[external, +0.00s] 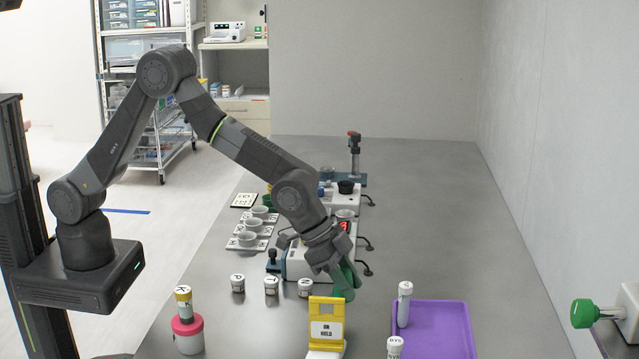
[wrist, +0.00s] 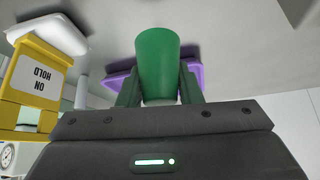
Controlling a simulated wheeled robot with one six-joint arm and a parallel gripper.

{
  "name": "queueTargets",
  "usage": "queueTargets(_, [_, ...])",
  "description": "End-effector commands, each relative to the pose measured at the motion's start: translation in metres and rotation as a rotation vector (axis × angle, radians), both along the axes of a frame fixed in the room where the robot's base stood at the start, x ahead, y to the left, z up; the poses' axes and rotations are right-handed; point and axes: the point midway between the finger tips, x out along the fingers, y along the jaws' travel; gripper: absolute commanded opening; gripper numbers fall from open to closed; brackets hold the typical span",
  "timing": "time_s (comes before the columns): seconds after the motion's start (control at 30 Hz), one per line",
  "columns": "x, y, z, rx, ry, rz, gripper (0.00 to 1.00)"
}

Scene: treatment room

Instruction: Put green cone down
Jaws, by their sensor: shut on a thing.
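The green cone (wrist: 157,62) is between the two dark green fingers of my gripper (wrist: 160,88) in the wrist view. My gripper is shut on it. Its broader end shows at the top of that view. In the external view my gripper (external: 345,280) points down above the grey table, just behind the yellow sign, and the green of cone and fingers is hard to tell apart. Whether the cone's lower end touches the table is hidden.
The yellow "ON HOLD" sign (external: 327,308) stands close in front of my gripper. A purple tray (external: 445,325) with white-capped tubes lies to the right. Several small labelled jars (external: 271,286) stand to the left. The table's right side (external: 450,220) is clear.

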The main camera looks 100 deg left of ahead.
Motion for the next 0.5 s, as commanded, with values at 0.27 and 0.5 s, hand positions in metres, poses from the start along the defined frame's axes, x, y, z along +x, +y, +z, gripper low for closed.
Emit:
queueTargets(0.27, [-0.001, 0.001, -0.026, 0.001, 0.004, 0.0, 0.11])
queueTargets(0.5, [0.0, 0.001, -0.048, 0.001, -0.001, 0.001, 0.11])
